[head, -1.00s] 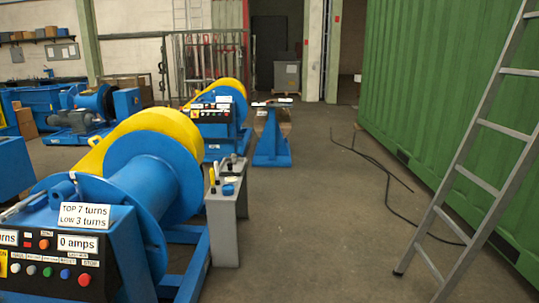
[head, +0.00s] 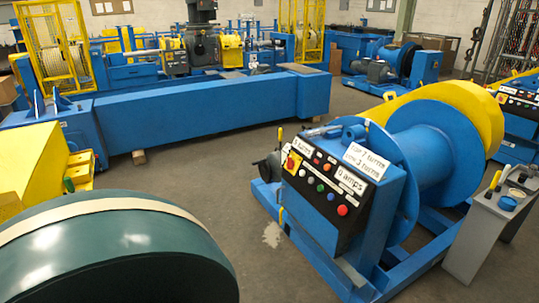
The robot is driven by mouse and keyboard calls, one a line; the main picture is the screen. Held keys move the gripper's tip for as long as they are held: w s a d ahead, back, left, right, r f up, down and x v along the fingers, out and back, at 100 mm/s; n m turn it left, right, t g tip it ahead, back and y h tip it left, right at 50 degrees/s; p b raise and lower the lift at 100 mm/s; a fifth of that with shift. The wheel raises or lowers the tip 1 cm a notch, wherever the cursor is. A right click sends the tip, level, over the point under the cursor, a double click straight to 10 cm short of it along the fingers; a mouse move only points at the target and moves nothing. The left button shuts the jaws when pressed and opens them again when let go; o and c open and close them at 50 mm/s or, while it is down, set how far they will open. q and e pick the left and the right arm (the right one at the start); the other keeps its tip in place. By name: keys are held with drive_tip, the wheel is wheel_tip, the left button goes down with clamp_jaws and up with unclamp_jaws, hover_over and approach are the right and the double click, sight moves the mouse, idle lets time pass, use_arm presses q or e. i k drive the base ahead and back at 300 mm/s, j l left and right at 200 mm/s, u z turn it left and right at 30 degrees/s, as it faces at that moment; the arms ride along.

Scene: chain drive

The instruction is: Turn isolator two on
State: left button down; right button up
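No switch labelled as isolator two is readable in the head view. The nearest winch (head: 425,140) is blue with a yellow guard and carries a black control panel (head: 325,192). At the panel's left end is a yellow square that looks like a rotary switch (head: 292,163); its position is too small to tell. The panel also has several coloured buttons, with a red button (head: 342,210) near its right end. White labels read "0 amps" and a number of turns. Neither of my grippers is in view.
A large dark green drum (head: 120,255) fills the lower left, beside a yellow block (head: 35,170). A long blue machine (head: 205,115) crosses behind. A grey stand (head: 480,240) with small items is at the right. Bare floor (head: 225,190) lies between drum and winch.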

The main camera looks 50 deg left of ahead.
sight(291, 163)
drive_tip(key=u, duration=1.55)
drive_tip(key=i+j+z, duration=0.7)
drive_tip(key=i, duration=0.2)
drive_tip(key=i+j+z, duration=0.2)
drive_tip(key=i, duration=0.25)
drive_tip(key=i+j+z, duration=0.15)
drive_tip(key=i+j, duration=0.15)
drive_tip(key=i, duration=0.15)
